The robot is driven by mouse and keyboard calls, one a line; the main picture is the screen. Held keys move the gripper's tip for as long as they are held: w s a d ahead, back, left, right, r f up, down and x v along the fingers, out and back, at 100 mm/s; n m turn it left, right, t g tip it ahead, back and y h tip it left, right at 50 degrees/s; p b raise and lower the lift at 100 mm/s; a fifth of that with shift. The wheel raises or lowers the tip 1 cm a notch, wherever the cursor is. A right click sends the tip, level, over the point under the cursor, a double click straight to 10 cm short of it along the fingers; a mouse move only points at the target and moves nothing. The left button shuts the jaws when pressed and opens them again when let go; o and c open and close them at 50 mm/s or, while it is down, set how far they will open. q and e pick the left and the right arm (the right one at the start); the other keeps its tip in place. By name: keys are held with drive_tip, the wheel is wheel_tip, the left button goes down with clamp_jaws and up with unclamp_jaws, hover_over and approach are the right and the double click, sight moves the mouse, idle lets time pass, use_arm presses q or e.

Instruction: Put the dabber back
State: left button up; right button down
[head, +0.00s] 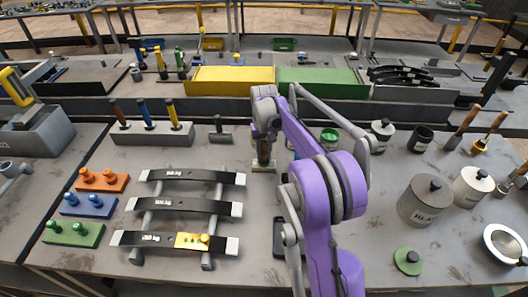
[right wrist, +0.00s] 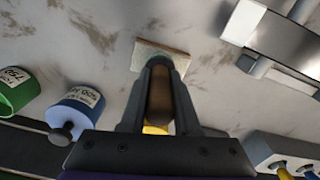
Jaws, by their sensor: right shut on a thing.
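My right gripper (head: 263,150) is shut on the brown handle of the dabber, which also shows in the right wrist view (right wrist: 159,100). The dabber's pale flat pad (head: 263,168) points down at the bench, just right of the spring rack. I cannot tell whether the pad touches the bench. In the right wrist view the pad (right wrist: 146,58) sticks out beyond the fingertips, and the fingers hide the sides of the handle. My left gripper is not in view.
Three dark leaf springs (head: 180,208) lie across a rack at left; a yellow piece (head: 190,241) sits on the front one. A tool block (head: 150,133) stands behind. A dark tray (head: 279,237) is partly hidden by my arm.

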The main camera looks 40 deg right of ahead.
drive_tip(key=c, duration=0.6)
unclamp_jaws()
drive_tip(key=shift+f, duration=0.1)
drive_tip(key=shift+c, duration=0.2)
wheel_tip(320, 180, up, 12)
drive_tip(key=shift+r+p, duration=0.1)
drive_tip(key=shift+p, duration=0.45)
drive_tip(key=shift+r, duration=0.15)
drive_tip(key=shift+s+a, duration=0.15)
drive_tip(key=shift+a, duration=0.2)
drive_tip(key=s+a+f+n+t, duration=0.2)
drive_tip(key=s+a, duration=0.6)
drive_tip(key=a, duration=0.1)
drive_tip(key=s+a+f+n+t, duration=0.2)
drive_tip(key=s+a, duration=0.6)
drive_tip(key=a, duration=0.2)
drive_tip(key=shift+n+t, duration=0.7)
drive_tip(key=shift+t, duration=0.1)
drive_tip(key=s+a+f, duration=0.1)
drive_tip(key=s+f, duration=0.1)
drive_tip(key=s+a+f, duration=0.2)
drive_tip(key=s+f, duration=0.1)
drive_tip(key=s+a+f, duration=0.1)
drive_tip(key=s+f, duration=0.1)
drive_tip(key=s, duration=0.1)
drive_tip(key=shift+s+a+f, duration=0.15)
drive_tip(key=shift+s+a, duration=0.1)
